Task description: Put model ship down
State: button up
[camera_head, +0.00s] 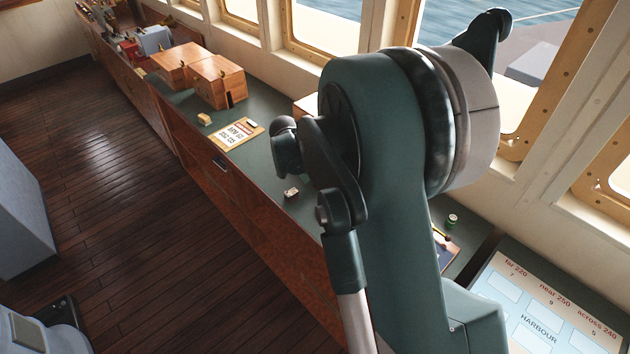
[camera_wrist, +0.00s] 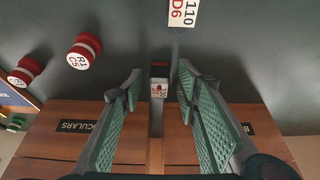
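My gripper (camera_wrist: 160,88) shows in the wrist view with its two green-padded fingers spread apart. A small block (camera_wrist: 159,88), dark red on top with a white face and a red mark, shows between the fingertips, with a gap on each side. I cannot tell if it is the model ship or how far beyond the fingertips it is. No clear ship shape shows in either view. In the head view my arm covers the middle of the counter (camera_head: 262,160), and the gripper cannot be made out there.
Wooden boxes (camera_head: 218,82), a clipboard (camera_head: 236,134) and a small pale item (camera_head: 291,193) are on the counter. A harbour panel (camera_head: 545,308) is at right. Red-and-white round pieces (camera_wrist: 84,51) and a tag (camera_wrist: 183,12) lie above labelled drawer fronts (camera_wrist: 60,145).

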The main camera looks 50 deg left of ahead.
jog(key=v, duration=1.1)
dwell(0.9)
jog(key=w+d+r, duration=0.5)
jog(key=d, duration=0.6)
jog(key=w+d+r, duration=0.4)
jog(key=d+r, duration=0.2)
jog(key=d, duration=0.5)
jog(key=w+d+r, duration=0.5)
jog(key=d, duration=0.7)
jog(key=s+d+r, duration=0.1)
jog(key=d+r, duration=0.2)
jog(key=d, duration=0.9)
jog(key=s+d+r, duration=0.1)
jog(key=d+r, duration=0.1)
jog(key=d, duration=1)
jog(key=s+d+f+t, duration=0.1)
jog(key=s+d+f, duration=0.1)
jog(key=s+d, duration=0.6)
jog(key=s+d+f+t, duration=0.1)
jog(key=s+d, duration=0.8)
jog(key=d, duration=0.9)
jog(key=shift+s+f+t, duration=0.3)
jog(key=shift+f+t, duration=0.1)
jog(key=shift+f, duration=0.1)
